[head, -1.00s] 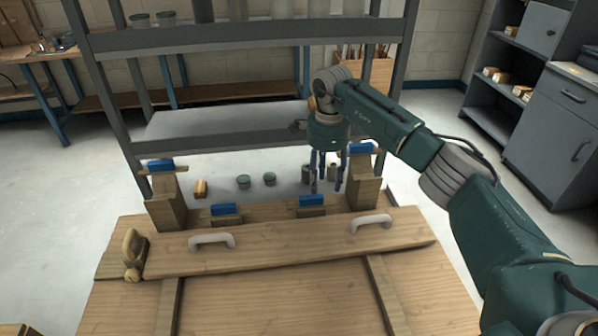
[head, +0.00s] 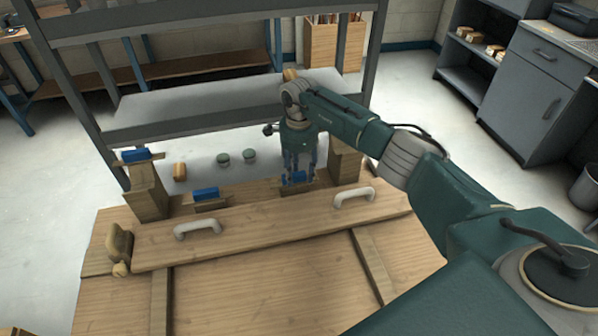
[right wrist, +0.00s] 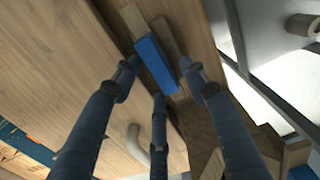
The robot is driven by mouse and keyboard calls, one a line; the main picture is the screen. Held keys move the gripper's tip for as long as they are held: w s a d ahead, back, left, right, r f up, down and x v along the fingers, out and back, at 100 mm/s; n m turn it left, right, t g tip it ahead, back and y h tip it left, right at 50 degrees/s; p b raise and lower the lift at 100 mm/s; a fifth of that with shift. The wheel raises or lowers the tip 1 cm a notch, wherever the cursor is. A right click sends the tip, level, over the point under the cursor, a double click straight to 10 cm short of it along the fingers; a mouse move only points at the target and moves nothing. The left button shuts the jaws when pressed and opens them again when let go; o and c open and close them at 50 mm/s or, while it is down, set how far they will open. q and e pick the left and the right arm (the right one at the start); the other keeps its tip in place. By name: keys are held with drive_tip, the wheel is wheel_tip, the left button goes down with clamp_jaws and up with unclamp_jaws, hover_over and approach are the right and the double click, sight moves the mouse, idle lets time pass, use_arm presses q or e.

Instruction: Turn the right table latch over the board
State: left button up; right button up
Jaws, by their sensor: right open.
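The board (head: 270,224) with two white handles lies flat on the wooden table (head: 255,290). The right table latch, a blue bar on a wooden block, stands behind the board's back edge and is partly covered in the head view. In the right wrist view the blue bar (right wrist: 155,63) lies roughly along the board's edge. My right gripper (head: 299,172) is open, pointing down at this latch. Its fingers (right wrist: 160,82) show on both sides of the bar and near its end; I cannot tell whether they touch. My left gripper is not in view.
The left table latch (head: 205,194) stands behind the board. A post with a blue-topped latch (head: 135,155) rises at the back left; another post (head: 345,158) stands just right of my gripper. A metal rack (head: 200,125) is behind. A wooden knobbed piece (head: 119,244) sits at the board's left end.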

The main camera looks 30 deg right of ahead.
drive_tip(key=shift+f, duration=0.3)
clamp_jaws()
